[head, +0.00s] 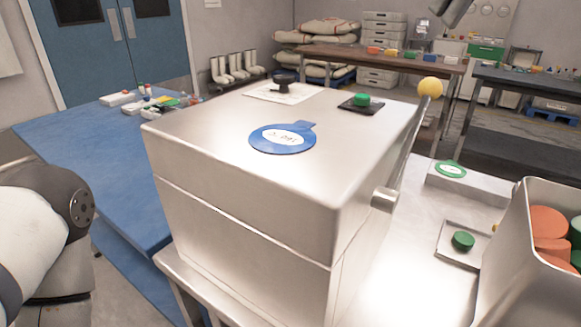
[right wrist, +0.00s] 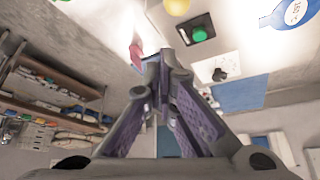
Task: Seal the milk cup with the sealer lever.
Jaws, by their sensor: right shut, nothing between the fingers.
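The sealer is a big metal box (head: 235,190) in the middle of the head view. Its lever (head: 408,140) stands up along the right side, from a round pivot, with a yellow ball knob (head: 430,87) on top. The knob also shows at the top edge of the right wrist view (right wrist: 176,6). My right gripper (right wrist: 163,62) is shut and empty, apart from the knob. Only a dark part of it shows at the top of the head view (head: 455,10), above the knob. I see no milk cup. My left gripper is out of view.
The box top carries a blue round label (head: 283,138), a green button (head: 362,100) and a black knob (head: 284,80). On the right, a bin (head: 507,255) holds orange and green pieces, near another green button (head: 463,241). A blue table (head: 90,165) stands left.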

